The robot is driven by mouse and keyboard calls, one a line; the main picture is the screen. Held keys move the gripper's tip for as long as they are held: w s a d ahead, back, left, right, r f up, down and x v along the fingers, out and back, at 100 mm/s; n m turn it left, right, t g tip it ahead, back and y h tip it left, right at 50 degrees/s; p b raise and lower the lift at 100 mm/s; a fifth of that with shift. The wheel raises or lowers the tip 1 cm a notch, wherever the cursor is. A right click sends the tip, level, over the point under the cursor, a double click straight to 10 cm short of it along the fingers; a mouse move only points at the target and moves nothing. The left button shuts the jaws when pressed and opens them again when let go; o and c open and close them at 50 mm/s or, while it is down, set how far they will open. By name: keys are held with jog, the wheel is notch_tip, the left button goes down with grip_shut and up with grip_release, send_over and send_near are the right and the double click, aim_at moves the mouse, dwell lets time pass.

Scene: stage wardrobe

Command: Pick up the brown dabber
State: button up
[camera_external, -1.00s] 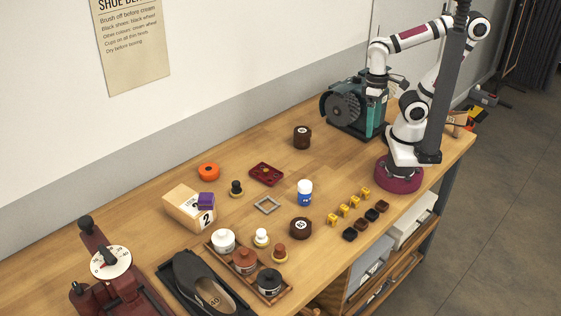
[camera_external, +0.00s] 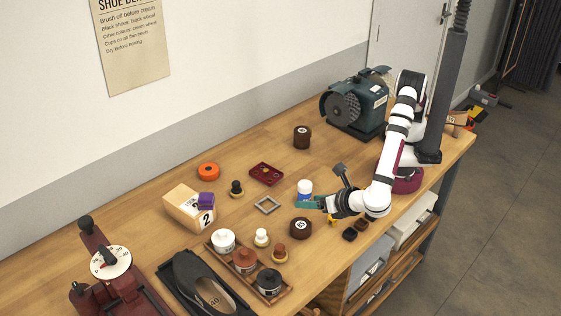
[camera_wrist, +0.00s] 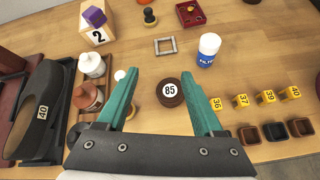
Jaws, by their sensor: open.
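The brown dabber (camera_external: 280,252) stands upright on the table, with a brown top and a lighter base, beside the shoe-cream tray. In the wrist view it is mostly or wholly hidden by the left finger. My gripper (camera_external: 325,187) is open and empty, its teal fingers apart above the table, to the right of the dabber in the external view. In the wrist view the gripper (camera_wrist: 158,78) frames a dark round piece marked 85 (camera_wrist: 170,92).
A white dabber (camera_external: 261,237) stands close to the brown one. The tray (camera_external: 287,291) holds white, brown and black jars. A blue-and-white bottle (camera_wrist: 208,50) and numbered yellow blocks (camera_wrist: 241,101) stand to the right. A square frame (camera_external: 267,205) lies behind.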

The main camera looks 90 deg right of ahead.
aim_at(282, 247)
jog(key=s+a+f+n+t+y, duration=0.1)
jog(key=s+a+f+n+t, duration=0.1)
jog(key=a+f+n+t, duration=0.3)
jog(key=s+a+f+n+y, duration=0.1)
jog(key=s+a+n+y, duration=0.15)
jog(key=a, duration=0.45)
jog(key=shift+h, duration=0.25)
jog(key=x, duration=1)
jog(key=d+x, duration=0.1)
jog(key=x, duration=0.4)
jog(key=shift+w+d, duration=0.1)
grip_shut()
